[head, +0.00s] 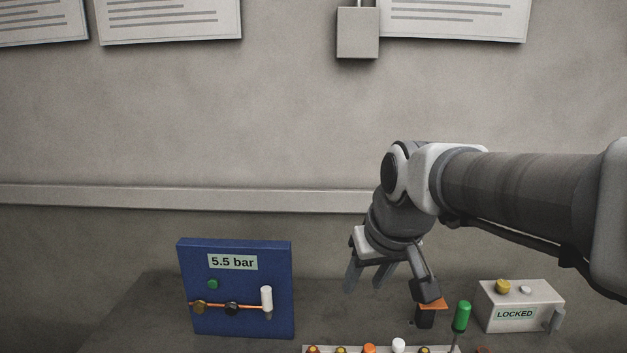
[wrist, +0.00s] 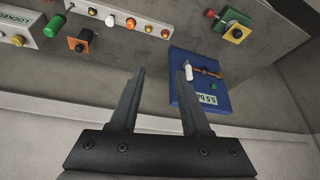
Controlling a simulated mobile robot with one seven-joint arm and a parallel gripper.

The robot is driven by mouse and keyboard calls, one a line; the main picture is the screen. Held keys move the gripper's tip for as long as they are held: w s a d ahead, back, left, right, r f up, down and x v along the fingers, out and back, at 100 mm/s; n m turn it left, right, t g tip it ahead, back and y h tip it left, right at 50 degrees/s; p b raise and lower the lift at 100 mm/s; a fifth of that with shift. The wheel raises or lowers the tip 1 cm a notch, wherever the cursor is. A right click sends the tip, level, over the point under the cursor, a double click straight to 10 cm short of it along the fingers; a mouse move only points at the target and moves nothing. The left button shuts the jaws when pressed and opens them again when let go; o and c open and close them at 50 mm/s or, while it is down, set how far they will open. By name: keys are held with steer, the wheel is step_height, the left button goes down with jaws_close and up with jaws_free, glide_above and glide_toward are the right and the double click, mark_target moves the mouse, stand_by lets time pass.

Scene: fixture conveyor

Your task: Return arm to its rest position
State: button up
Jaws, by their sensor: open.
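My gripper (head: 370,275) hangs from my arm on the right side of the head view, above the bench, with its two fingers apart and nothing between them. In the wrist view my gripper (wrist: 160,82) is also open and empty, its fingers spread over the bench. The arm reaches in from the right edge of the head view. The gripper is to the right of the blue panel and apart from it.
A blue panel (head: 235,320) reading "5.5 bar" stands on the bench (head: 140,310). Right are a grey "LOCKED" box (head: 540,297), a green-topped post (head: 462,316) and a black-and-orange piece (head: 425,317). A strip with several knobs (wrist: 120,17) lies in front.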

steer(key=s+d+f+m, duration=0.1)
steer(key=s+d+f, duration=0.1)
steer(key=s, duration=0.5)
steer(key=s+d+f+m+h, duration=0.1)
steer(key=s+d, duration=0.3)
steer(key=s, duration=0.3)
steer(key=shift+s+f+m+t, duration=0.25)
steer(key=shift+f+m+t, duration=0.05)
steer(key=shift+f, duration=0.1)
stand_by(1.4)
